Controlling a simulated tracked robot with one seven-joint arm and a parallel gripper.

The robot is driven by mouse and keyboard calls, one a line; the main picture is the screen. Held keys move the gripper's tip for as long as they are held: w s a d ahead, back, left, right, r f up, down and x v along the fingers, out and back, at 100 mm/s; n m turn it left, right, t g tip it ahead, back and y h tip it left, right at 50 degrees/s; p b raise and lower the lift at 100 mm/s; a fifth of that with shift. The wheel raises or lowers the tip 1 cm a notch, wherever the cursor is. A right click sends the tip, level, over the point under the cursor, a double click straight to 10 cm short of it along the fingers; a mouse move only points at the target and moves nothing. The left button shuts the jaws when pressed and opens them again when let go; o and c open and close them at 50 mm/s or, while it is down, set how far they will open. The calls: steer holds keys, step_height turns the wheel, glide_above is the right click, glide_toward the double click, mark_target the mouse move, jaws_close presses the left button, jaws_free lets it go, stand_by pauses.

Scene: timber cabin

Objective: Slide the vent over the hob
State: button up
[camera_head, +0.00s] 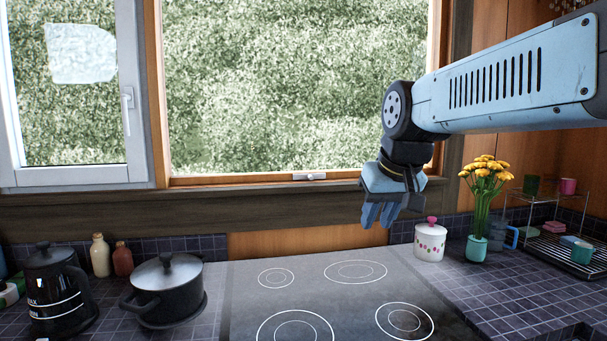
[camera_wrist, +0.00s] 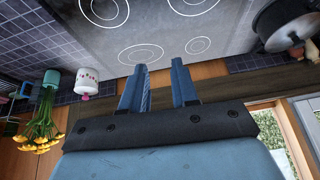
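The black hob (camera_head: 340,300) with several white cooking rings lies in the counter below the window. It also fills the top of the wrist view (camera_wrist: 150,28). I cannot make out a vent hood in either view. A wide wood-framed window (camera_head: 300,90) stands behind the hob, with a small pale catch (camera_head: 310,176) on its bottom rail. My gripper (camera_head: 378,222) hangs above the back right of the hob, fingers pointing down, apart from the window frame. In the wrist view my gripper (camera_wrist: 160,66) has its two blue fingers apart with nothing between them.
A dark pot (camera_head: 167,292) and a black kettle (camera_head: 58,290) stand left of the hob. A white lidded jar (camera_head: 430,242), yellow flowers (camera_head: 487,178) in a teal vase and a wire rack (camera_head: 565,245) stand on the right. The hob top is clear.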

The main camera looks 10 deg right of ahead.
steer(key=w+r+y, duration=0.1)
steer(key=w+r, duration=0.5)
steer(key=w, duration=0.6)
steer(key=w+r, duration=0.6)
steer(key=w, duration=0.7)
steer(key=y, duration=0.2)
glide_above(312, 176)
steer(key=s+d, duration=0.4)
steer(key=s, duration=0.1)
step_height(312, 176, down, 3)
steer(key=shift+g, duration=0.4)
steer(key=x, duration=1.3)
steer(key=shift+a+f, duration=0.1)
steer(key=shift+f, duration=0.3)
jaws_close()
